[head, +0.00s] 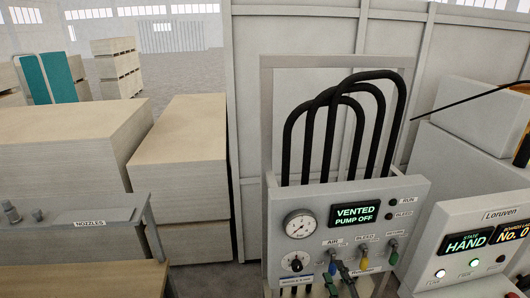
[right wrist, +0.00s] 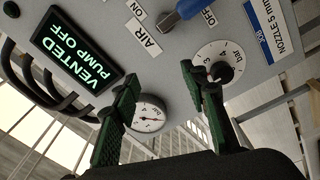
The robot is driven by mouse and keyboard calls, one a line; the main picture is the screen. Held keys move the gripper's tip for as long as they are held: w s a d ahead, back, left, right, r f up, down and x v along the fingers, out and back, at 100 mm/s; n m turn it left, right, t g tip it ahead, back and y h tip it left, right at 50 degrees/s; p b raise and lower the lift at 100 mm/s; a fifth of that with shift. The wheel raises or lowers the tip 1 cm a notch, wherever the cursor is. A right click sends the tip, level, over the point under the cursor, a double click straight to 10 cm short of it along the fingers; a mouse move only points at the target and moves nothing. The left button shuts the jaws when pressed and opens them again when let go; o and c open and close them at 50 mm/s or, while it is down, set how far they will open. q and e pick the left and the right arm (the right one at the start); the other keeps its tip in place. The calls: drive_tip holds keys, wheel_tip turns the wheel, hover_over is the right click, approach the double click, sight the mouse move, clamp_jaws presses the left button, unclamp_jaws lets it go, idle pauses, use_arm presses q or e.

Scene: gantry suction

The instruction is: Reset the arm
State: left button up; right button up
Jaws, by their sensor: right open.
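My right gripper (head: 345,279) is at the bottom of the head view, in front of the lower edge of the valve panel (head: 410,205). In the right wrist view its two dark green fingers (right wrist: 160,76) stand apart with nothing between them. One finger overlaps the edge of the pressure gauge (right wrist: 149,114). The other is beside the regulator knob (right wrist: 223,72); I cannot tell whether it touches. The panel display (head: 355,214) reads "VENTED PUMP OFF". A blue lever (right wrist: 186,12) is beyond the fingertips. My left gripper is not in view.
Yellow (head: 364,253) and green (head: 393,256) levers hang from the panel. Black hoses (head: 285,140) loop above it. A control box (head: 470,220) at right shows "HAND" and "No. 0". A nozzle shelf (head: 120,215) and board stacks (head: 185,145) stand at left.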

drive_tip(key=s+d+f+m+g+h, duration=0.35)
drive_tip(key=s+d+f+m, duration=0.2)
drive_tip(key=f, duration=0.35)
drive_tip(key=s+d+f+m+g+h, duration=0.2)
drive_tip(key=s+d+f+m+g, duration=0.25)
drive_tip(key=d+f, duration=0.4)
drive_tip(key=s+f+m+g+y, duration=0.1)
drive_tip(key=s+f+m+g, duration=0.25)
drive_tip(key=s+f, duration=0.6)
drive_tip(key=s+f+m+g, duration=0.2)
drive_tip(key=s+f+g, duration=0.3)
drive_tip(key=s, duration=0.7)
wheel_tip(320, 180, down, 36)
drive_tip(key=s+a+b, duration=0.1)
drive_tip(key=s+b, duration=0.1)
drive_tip(key=b, duration=0.3)
drive_tip(key=s+f+n+g+b, duration=0.1)
drive_tip(key=s+f+b, duration=0.3)
drive_tip(key=s+f, duration=1.5)
drive_tip(key=shift+a+f+y, duration=0.15)
drive_tip(key=shift+f+y, duration=0.2)
drive_tip(key=shift+f, duration=0.45)
